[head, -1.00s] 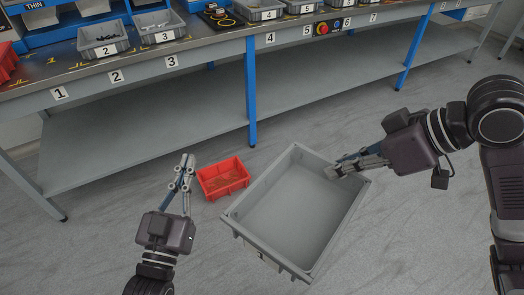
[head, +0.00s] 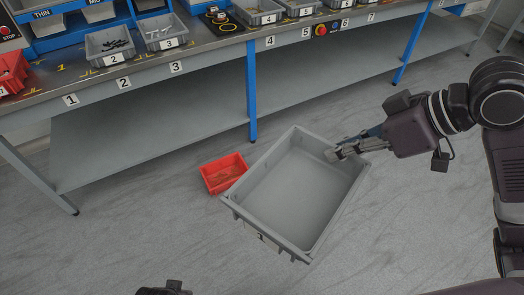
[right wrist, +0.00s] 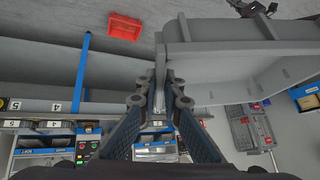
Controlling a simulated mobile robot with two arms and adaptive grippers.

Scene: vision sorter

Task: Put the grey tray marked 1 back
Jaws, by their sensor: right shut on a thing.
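The grey tray (head: 290,205) is empty inside, with a small mark that looks like a 1 on its near end. It is in front of the bench, turned at an angle. My right gripper (head: 335,154) is shut on its far right rim. In the right wrist view the fingers (right wrist: 160,100) pinch the wall of the grey tray (right wrist: 235,62). The bench edge has a label 1 (head: 71,100); behind it is a bare patch with yellow marks (head: 62,70). Only a dark piece of my left arm shows at the bottom edge; its fingertips are hidden in the head view.
Grey trays 2 (head: 108,45) and 3 (head: 163,32) stand on the bench (head: 200,65), right of the bare patch. A red bin (head: 12,70) stands at its left end. Another red bin (head: 222,174) is beside the held tray, low down. A blue leg (head: 251,85) supports the bench.

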